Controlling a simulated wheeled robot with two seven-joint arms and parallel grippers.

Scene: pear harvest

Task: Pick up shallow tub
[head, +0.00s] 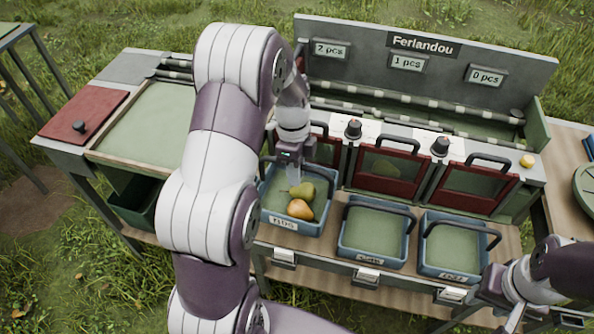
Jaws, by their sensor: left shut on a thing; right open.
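Three shallow blue tubs with dark bar handles stand in a row at the front of the sorting station. The left tub (268,218) holds a green pear (303,190) and a yellow-brown pear (299,209). The middle tub (372,235) and the right tub (452,247) look empty. My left gripper (293,172) points down at the back of the left tub and is shut on its handle; the exact contact is small and partly hidden. My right gripper (482,312) is open and empty at the bottom right, in front of the right tub.
Red-framed gates (388,168) with handles and dark knobs stand behind the tubs. A sign board (425,65) reads 2, 1 and 0 pcs. A red lid (82,116) lies at the left. A side table with a round green dish (588,185) stands at the right.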

